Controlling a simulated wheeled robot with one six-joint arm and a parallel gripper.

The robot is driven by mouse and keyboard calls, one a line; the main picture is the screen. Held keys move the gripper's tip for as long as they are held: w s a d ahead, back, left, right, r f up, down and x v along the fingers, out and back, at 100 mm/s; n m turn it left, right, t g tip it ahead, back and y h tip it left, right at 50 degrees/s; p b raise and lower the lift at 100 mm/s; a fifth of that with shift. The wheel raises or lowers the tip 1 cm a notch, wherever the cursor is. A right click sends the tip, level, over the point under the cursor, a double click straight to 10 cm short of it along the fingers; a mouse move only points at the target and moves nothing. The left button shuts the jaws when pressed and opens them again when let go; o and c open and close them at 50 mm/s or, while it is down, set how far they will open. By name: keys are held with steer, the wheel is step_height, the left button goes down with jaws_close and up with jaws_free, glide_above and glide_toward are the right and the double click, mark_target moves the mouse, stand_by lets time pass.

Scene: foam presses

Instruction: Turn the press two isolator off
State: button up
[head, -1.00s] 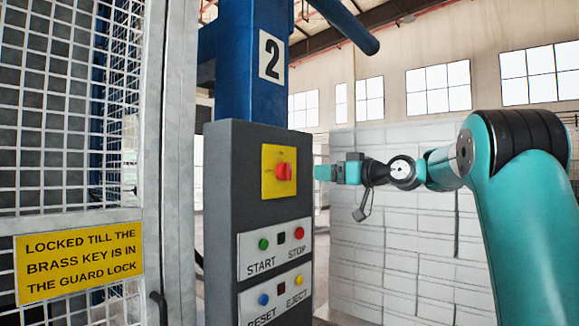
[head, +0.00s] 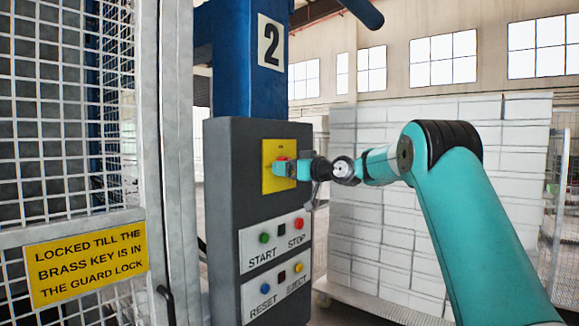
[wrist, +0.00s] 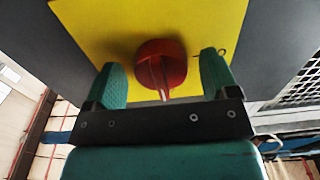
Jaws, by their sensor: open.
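The press two isolator is a red rotary knob (wrist: 161,66) on a yellow plate (head: 270,181), on the upper front of the grey control pillar (head: 222,220). A black number 2 label (head: 270,42) is on the blue column above it. In the head view my gripper (head: 280,168) is at the yellow plate and hides most of the knob. In the wrist view my gripper (wrist: 163,78) is open, with one teal finger on each side of the knob and a visible gap on both sides. The knob's pale pointer line lies toward the gripper's palm in that view.
START and STOP buttons (head: 276,238) and RESET and EJECT buttons (head: 278,283) sit below the isolator. A mesh guard (head: 66,120) with a yellow sign (head: 86,263) stands at the left. Stacked white blocks (head: 480,150) stand behind my arm.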

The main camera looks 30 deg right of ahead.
steer(key=c, duration=0.9)
